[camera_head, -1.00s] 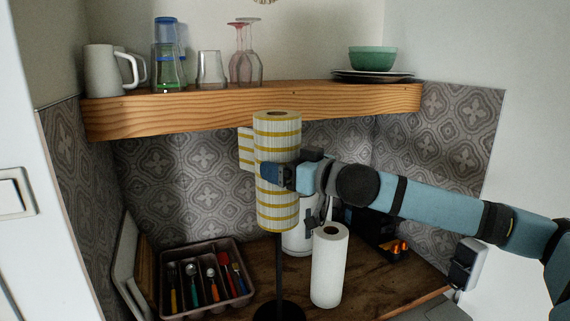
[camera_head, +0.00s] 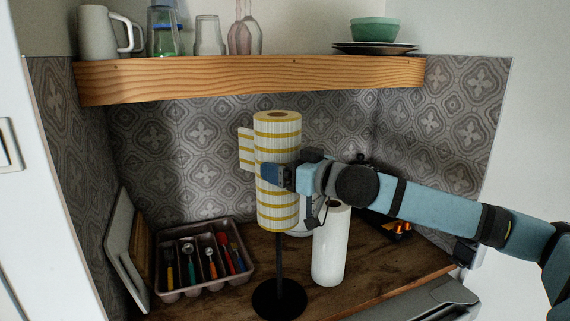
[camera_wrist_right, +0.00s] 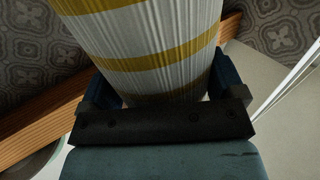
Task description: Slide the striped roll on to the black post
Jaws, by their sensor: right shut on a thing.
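The striped roll (camera_head: 278,145), white with yellow bands and a loose flap at its left, is upright. My right gripper (camera_head: 277,176) is shut around its middle from the right. In the right wrist view, the roll (camera_wrist_right: 150,55) fills the space between the fingers (camera_wrist_right: 165,97). The black post (camera_head: 280,262) stands on a round base (camera_head: 279,300) on the wooden counter, directly below the roll in the head view. Its top is hidden by the roll; I cannot tell whether it is inside or behind it. My left gripper is not in view.
A white paper roll (camera_head: 330,255) stands close right of the post. A cutlery tray (camera_head: 203,288) lies to the left. A wooden shelf (camera_head: 250,77) with mugs, glasses and bowls runs above and behind. A dark item with orange parts (camera_head: 400,228) is at the back right.

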